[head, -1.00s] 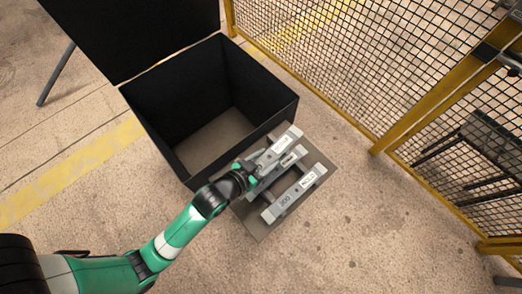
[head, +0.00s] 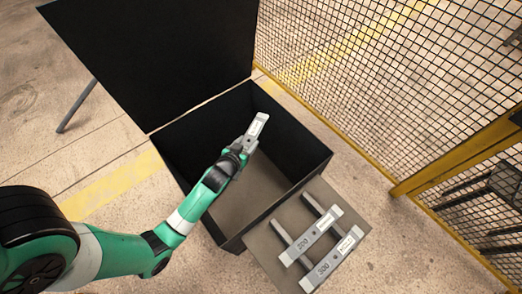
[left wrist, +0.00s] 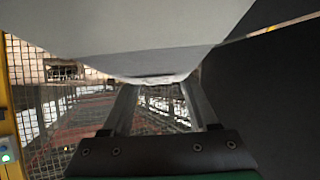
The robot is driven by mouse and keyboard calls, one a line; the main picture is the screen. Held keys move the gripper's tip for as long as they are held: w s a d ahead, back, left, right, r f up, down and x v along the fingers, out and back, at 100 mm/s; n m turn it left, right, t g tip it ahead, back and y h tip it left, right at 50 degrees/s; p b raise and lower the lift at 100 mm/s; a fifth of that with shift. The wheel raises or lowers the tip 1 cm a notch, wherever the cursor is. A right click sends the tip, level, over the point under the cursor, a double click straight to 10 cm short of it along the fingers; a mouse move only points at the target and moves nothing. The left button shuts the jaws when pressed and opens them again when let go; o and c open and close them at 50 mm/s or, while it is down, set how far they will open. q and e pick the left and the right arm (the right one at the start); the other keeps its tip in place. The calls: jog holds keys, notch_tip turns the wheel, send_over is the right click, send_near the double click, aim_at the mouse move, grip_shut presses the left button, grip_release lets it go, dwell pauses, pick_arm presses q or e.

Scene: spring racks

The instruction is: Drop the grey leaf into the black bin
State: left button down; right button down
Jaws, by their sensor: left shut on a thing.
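The grey leaf (head: 258,125) is a short flat bar with a pale label. It is held up over the open black bin (head: 300,180), inside the outline of its opening in the head view. My left gripper (head: 246,144) is shut on the leaf near its lower end. In the left wrist view the leaf (left wrist: 150,35) fills the top of the picture, between the fingertips of my left gripper (left wrist: 160,82). The exact height of the leaf above the bin floor is hard to tell. My right gripper is not in view.
A rack board (head: 270,255) stands right beside the bin, carrying two more grey leaves (head: 312,236) (head: 334,262) on rails. The bin's black lid (head: 150,60) stands open behind it. A yellow-framed mesh fence (head: 400,90) runs along the right.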

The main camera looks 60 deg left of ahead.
pick_arm(q)
jog(key=shift+a+r, duration=0.1)
jog(key=shift+r, duration=0.1)
jog(key=shift+s+a+f, duration=0.1)
jog(key=shift+s+a, duration=0.05)
notch_tip(320, 180, down, 18)
jog(key=b, duration=1.7)
jog(key=shift+c, duration=0.9)
grip_release()
jog(key=shift+o, duration=0.5)
jog(key=p+v, duration=0.3)
jog(key=v, duration=0.8)
jog(key=shift+s+d+p, duration=0.25)
jog(key=shift+d+p, duration=0.05)
jog(key=shift+d, duration=0.05)
